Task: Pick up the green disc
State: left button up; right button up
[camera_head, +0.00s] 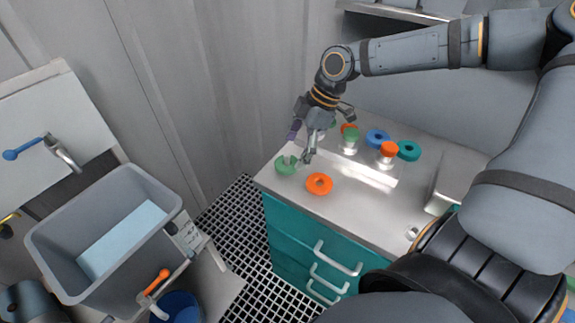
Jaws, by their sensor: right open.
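A green disc (286,165) lies on the steel counter (352,205), near its left corner. My right gripper (304,152) reaches down from above, just to the right of the disc and very close to it. Its jaws are open and hold nothing that I can see. I cannot tell whether a finger touches the disc. My left gripper is out of view.
An orange ring (319,184) lies to the right of the green disc. Behind are a green-topped vessel (351,138), an orange-topped vessel (388,153), a blue ring (377,137) and a teal ring (409,151). A grey sink (165,190) stands at left.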

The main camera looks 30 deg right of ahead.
aim_at(290, 159)
jog(key=x, duration=0.3)
jog(key=shift+w+d+f, duration=0.1)
jog(key=shift+d, duration=0.05)
jog(key=shift+f, duration=0.15)
jog(key=c, duration=1.3)
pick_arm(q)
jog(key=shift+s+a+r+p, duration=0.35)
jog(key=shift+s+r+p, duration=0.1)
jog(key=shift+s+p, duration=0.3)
pick_arm(e)
jog(key=shift+o, duration=0.2)
notch_tip(290, 159, up, 10)
